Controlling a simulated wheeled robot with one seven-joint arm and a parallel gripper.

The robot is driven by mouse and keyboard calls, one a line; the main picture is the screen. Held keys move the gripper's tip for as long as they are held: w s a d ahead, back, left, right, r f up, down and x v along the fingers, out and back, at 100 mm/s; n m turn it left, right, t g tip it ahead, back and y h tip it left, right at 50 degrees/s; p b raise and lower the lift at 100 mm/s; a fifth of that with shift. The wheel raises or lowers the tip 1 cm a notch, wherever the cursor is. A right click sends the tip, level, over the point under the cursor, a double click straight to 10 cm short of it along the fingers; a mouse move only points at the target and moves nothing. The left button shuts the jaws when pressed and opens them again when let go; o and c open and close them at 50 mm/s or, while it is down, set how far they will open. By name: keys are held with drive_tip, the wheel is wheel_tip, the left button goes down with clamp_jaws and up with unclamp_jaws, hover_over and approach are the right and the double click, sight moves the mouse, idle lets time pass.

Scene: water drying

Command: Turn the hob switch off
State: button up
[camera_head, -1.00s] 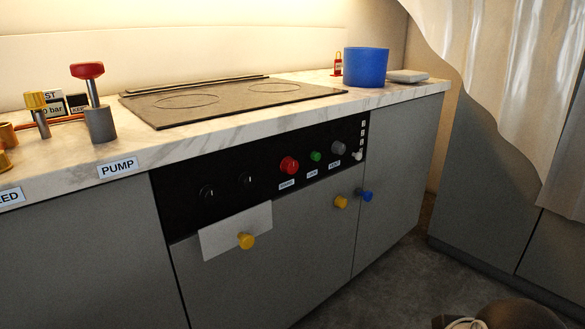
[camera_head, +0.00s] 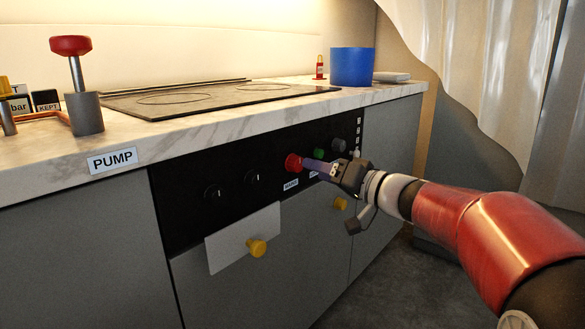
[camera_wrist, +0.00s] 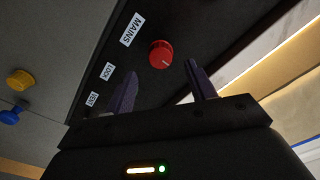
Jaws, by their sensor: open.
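The black control panel (camera_head: 235,212) is on the cabinet front below the hob (camera_head: 215,97). It carries a red round knob (camera_head: 292,163), which also shows in the wrist view (camera_wrist: 161,54) with a white pointer line and a "MAINS" label. Left of it are two black knobs (camera_head: 211,193) (camera_head: 251,177). No label reading hob is legible. My gripper (camera_head: 307,163) is just right of the red knob in the head view. In the wrist view my gripper (camera_wrist: 163,84) is open, its purple fingers apart on either side of the knob, which lies ahead; contact is not visible.
A green button (camera_head: 319,154) and a grey knob (camera_head: 338,145) sit close to my wrist. A blue pot (camera_head: 352,67) stands on the marble worktop (camera_head: 190,128) above.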

sight(297, 165)
drive_tip(key=p+x, duration=0.1)
drive_tip(key=x, duration=0.6)
drive_tip(key=shift+a, duration=0.1)
drive_tip(key=shift+c, duration=0.3)
drive_tip(key=c, duration=0.9)
